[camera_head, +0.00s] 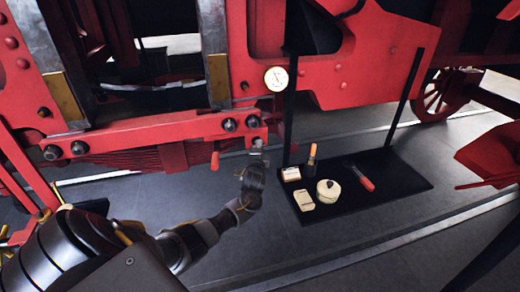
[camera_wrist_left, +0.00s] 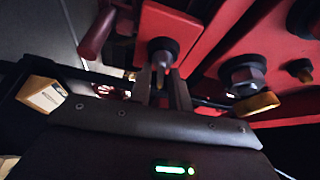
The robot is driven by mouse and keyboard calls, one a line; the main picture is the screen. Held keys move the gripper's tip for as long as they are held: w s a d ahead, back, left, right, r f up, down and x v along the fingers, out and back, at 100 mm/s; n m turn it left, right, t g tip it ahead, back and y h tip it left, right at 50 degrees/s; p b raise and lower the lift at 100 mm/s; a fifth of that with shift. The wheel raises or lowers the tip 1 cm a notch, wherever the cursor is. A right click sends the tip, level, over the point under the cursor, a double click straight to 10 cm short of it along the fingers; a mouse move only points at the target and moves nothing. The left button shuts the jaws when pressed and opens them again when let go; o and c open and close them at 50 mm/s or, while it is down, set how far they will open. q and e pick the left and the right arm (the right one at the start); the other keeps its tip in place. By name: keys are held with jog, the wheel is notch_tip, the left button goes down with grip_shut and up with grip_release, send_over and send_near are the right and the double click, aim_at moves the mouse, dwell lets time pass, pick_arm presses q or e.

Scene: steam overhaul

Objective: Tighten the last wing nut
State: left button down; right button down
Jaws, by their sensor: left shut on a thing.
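My left gripper (camera_head: 258,150) reaches up to the end of the red beam (camera_head: 150,130), just below its right-hand bolts. In the left wrist view, the two fingers of my left gripper (camera_wrist_left: 163,88) point at a dark round nut and stud (camera_wrist_left: 163,48) on a red plate. The fingers are close together on a small piece at the stud, which I take to be the wing nut; they hide most of it. A brass-coloured piece (camera_wrist_left: 257,103) shows at the right, beneath another dark bolt (camera_wrist_left: 242,75). My right gripper is not in view.
A red handle (camera_wrist_left: 97,33) hangs left of the fingers. A black tray (camera_head: 400,190) on the floor holds a round tin (camera_head: 328,191), a red-handled tool (camera_head: 360,177), a small box (camera_head: 291,174) and other items. A gauge (camera_head: 276,78) is above. Grey floor lies clear in front.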

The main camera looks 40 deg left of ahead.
pick_arm(q)
jog(key=c, duration=1.6)
grip_release()
jog(key=shift+a, duration=0.1)
jog(key=shift+o, duration=0.2)
jog(key=b+v, duration=0.3)
jog(key=v, duration=0.7)
jog(key=shift+s+d, duration=0.25)
jog(key=shift+s, duration=0.1)
jog(key=shift+c, duration=0.3)
